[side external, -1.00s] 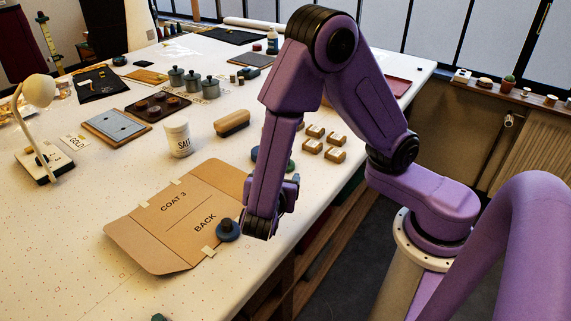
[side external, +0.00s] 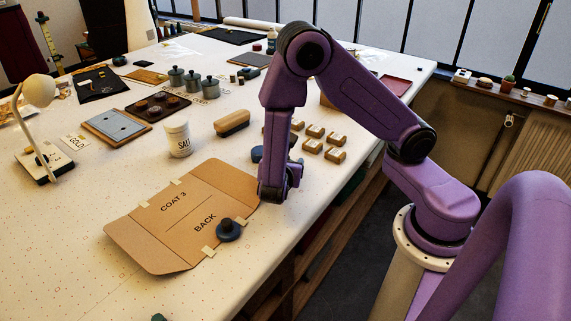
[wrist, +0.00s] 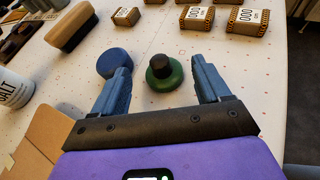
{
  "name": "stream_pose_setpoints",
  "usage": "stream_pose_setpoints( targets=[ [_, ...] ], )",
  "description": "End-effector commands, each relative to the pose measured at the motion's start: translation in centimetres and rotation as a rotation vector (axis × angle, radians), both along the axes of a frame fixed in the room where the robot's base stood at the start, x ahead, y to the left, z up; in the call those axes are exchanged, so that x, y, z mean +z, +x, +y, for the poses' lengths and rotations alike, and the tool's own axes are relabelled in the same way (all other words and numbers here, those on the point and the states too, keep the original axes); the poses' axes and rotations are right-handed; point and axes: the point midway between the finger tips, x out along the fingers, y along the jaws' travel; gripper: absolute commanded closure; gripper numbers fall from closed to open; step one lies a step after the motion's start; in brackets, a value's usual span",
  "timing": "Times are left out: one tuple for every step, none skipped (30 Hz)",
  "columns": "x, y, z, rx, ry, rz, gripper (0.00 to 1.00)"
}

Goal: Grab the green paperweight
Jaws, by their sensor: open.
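The green paperweight (wrist: 164,74) is a round green disc with a dark knob on top. In the wrist view it stands on the table between and a little ahead of my two open fingers. My gripper (wrist: 163,78) is open and empty, with the left finger close to a blue paperweight (wrist: 115,63). In the side view my gripper (side external: 276,193) is low over the table at the right edge of the cardboard pattern. The green paperweight is mostly hidden behind my arm there.
A wooden brush (wrist: 72,27), a white salt jar (wrist: 14,92) and several small labelled boxes (wrist: 195,18) stand around. The table's front edge is near on the right.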

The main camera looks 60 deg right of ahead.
Motion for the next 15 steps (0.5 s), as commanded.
stream_pose_setpoints(
  targets=[
    [-0.3,0.2,-0.7,-0.004,-0.001,0.001,0.24],
    [-0.4,0.3,-1.1,-0.005,-0.001,0.001,0.24],
    [-0.6,0.5,-1.5,-0.004,-0.001,0.001,0.24],
    [-0.8,0.6,-1.8,-0.005,-0.001,0.001,0.24],
    [-0.9,0.8,-2.1,-0.005,-0.001,0.001,0.24],
    [-1.1,1.1,-2.5,-0.004,-0.001,0.0,0.24],
    [-1.2,1.2,-2.7,-0.004,0.0,0.001,0.24],
    [-1.3,1.3,-2.9,-0.003,0.0,0.001,0.24],
    [-1.4,1.4,-3.1,-0.002,0.0,0.001,0.24],
    [-1.5,1.5,-3.2,-0.002,0.0,0.001,0.24],
    [-1.5,1.5,-3.3,-0.002,0.0,0.001,0.24],
    [-1.5,1.6,-3.3,-0.001,0.001,0.001,0.24],
    [-1.5,1.6,-3.3,-0.001,0.001,0.001,0.24],
    [-1.5,1.6,-3.3,-0.001,0.001,0.001,0.24],
    [-1.5,1.6,-3.3,0.0,0.001,0.0,0.24]
  ],
)
